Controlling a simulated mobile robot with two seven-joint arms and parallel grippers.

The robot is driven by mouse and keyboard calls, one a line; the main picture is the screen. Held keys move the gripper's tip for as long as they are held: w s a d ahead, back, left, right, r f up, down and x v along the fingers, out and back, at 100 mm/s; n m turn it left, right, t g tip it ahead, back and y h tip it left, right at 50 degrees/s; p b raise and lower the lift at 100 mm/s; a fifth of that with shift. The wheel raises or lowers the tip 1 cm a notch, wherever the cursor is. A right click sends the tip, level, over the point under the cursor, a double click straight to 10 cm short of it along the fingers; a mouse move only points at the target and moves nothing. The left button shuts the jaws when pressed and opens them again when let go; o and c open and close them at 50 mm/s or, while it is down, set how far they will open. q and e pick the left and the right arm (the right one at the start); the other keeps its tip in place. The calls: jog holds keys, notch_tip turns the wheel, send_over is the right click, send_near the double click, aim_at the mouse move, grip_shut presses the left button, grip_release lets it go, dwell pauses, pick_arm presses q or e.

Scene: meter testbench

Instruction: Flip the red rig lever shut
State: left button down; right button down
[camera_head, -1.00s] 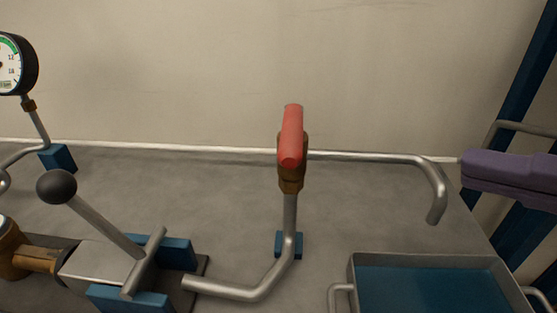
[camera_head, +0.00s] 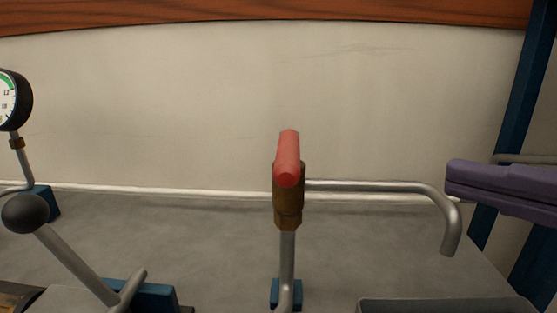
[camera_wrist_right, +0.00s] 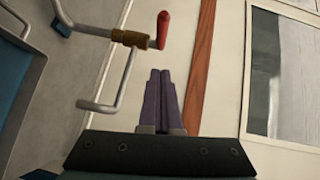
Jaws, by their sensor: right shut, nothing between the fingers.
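The red lever (camera_head: 288,158) sits on top of a brass valve body (camera_head: 288,200) on an upright grey pipe. In the head view its handle points toward me, roughly in line with my view. My right gripper (camera_head: 450,178) is purple and comes in from the right edge, right of the lever and apart from it. In the right wrist view the gripper (camera_wrist_right: 160,73) has its two fingers together and empty, and the red lever (camera_wrist_right: 163,29) lies just beyond the fingertips with a gap. My left gripper is in neither view.
A grey outlet pipe (camera_head: 380,186) runs right from the valve and bends down, near my right gripper. A black-knobbed lever (camera_head: 75,262) and a gauge (camera_head: 12,100) stand at left. A tray's rim (camera_head: 440,304) shows at lower right. Blue posts (camera_head: 517,130) rise at right.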

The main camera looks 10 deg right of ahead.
aim_at(288, 164)
jog(key=s+a+p+x, duration=0.1)
jog(key=a+p+x, duration=0.1)
jog(key=x, duration=0.9)
jog(key=shift+s+a+f+p, duration=0.15)
jog(key=shift+f+p, duration=0.05)
jog(key=shift+p, duration=0.35)
